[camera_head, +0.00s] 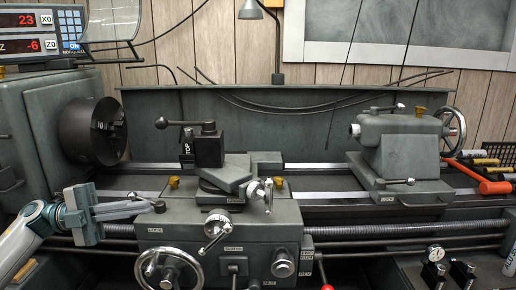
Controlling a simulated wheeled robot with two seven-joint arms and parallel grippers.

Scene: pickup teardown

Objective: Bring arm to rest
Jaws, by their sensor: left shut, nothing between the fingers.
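My left arm comes in from the lower left in the head view. Its white and teal wrist shows there, with the teal gripper body at its end. My left gripper (148,207) points right, with its long grey fingers shut and nothing held between them. The fingertips are in front of the left side of the lathe carriage (185,215), close to it in the picture; I cannot tell whether they touch. My right gripper is not in view.
A lathe fills the view. Its chuck (93,131) is at left, the tool post (208,146) in the middle and the tailstock (397,145) at right. A handwheel (168,268) sits low in front. A red-handled tool (492,186) lies at right.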

